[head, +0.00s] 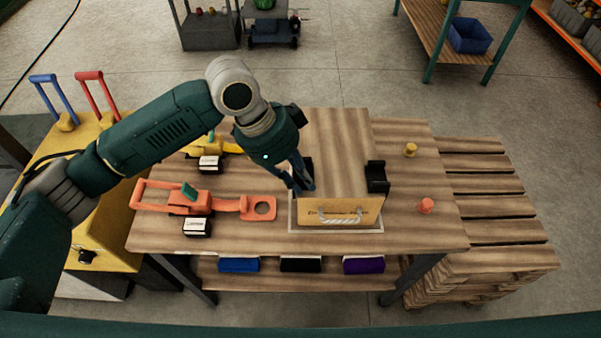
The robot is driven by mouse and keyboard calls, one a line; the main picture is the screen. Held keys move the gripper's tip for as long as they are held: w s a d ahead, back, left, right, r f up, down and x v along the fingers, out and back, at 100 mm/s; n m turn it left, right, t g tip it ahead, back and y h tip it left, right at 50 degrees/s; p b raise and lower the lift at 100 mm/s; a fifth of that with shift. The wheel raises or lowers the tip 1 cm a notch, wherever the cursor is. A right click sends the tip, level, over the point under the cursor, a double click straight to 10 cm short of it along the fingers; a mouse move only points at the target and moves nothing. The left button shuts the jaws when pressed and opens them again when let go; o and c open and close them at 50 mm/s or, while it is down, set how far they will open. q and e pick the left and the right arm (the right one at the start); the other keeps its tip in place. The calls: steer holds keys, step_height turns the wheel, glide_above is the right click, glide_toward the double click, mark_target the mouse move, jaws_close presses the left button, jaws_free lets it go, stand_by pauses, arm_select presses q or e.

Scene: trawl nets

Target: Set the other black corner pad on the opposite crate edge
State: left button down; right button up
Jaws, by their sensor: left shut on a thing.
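A wooden crate (337,150) with a rope handle on its front stands on the table, on a pale base. One black corner pad (377,178) sits on the crate's right top edge. My left gripper (302,181) points down at the crate's left top edge. It is shut on the other black corner pad (308,170), which is mostly hidden by the fingers. The held pad is at or very close to the left edge; I cannot tell whether it rests on it. My right gripper is not in view.
An orange tool (205,203) and a yellow tool (210,147) lie left of the crate. A yellow peg (410,149) and an orange peg (425,205) stand to its right. Wooden pallets (490,210) are beside the table (240,236).

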arm_select(q)
steer(key=shift+f, duration=0.5)
steer(key=c, duration=1.6)
jaws_free()
steer(key=shift+r, duration=0.1)
